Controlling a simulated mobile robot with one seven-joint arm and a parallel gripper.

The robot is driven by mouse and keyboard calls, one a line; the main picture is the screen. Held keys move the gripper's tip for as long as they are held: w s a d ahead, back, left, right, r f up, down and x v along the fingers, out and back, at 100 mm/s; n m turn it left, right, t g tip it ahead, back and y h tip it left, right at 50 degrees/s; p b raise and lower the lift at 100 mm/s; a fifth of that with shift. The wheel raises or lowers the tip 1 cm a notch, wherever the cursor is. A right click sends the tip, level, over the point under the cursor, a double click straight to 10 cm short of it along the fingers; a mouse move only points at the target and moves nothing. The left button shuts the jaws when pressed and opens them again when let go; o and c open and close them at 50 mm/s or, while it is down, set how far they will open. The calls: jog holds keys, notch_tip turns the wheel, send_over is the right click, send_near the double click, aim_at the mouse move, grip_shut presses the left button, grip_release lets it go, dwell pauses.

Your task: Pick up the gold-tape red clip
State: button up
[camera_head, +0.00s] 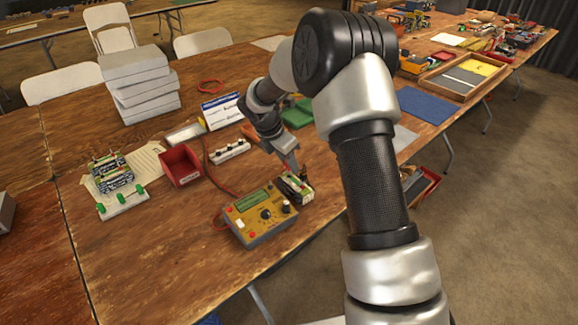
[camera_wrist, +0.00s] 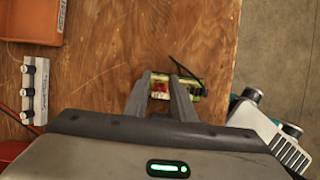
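My gripper (camera_head: 298,172) points down at a small battery pack (camera_head: 297,188) near the table's right edge. In the wrist view, the two fingers (camera_wrist: 161,80) stand apart over the pack (camera_wrist: 190,88). A small red piece (camera_wrist: 160,87), likely the red clip, shows between the fingers. It sits on or against the pack. A pale yellowish patch shows at its lower edge, but I cannot tell if this is gold tape. A black lead (camera_wrist: 184,68) runs beside the right finger. I see no clear contact between fingers and clip.
A yellow multimeter (camera_head: 262,215) with a red lead lies close to the pack on the left. A red bin (camera_head: 181,166) and a white terminal strip (camera_head: 230,150) stand farther left. The table edge (camera_wrist: 236,55) is close on the right. The front left tabletop is clear.

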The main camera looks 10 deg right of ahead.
grip_shut()
notch_tip(320, 180, up, 10)
jog(key=shift+p, duration=1.1)
jog(key=shift+r, duration=0.1)
jog(key=shift+r+p, duration=0.15)
jog(key=shift+p, duration=0.5)
jog(key=s+a+f, duration=0.1)
jog(key=s+a, duration=0.4)
jog(key=a, duration=0.4)
jog(key=s+a+f, duration=0.1)
jog(key=s+a, duration=0.5)
jog(key=a, duration=0.3)
jog(key=shift+a, duration=0.25)
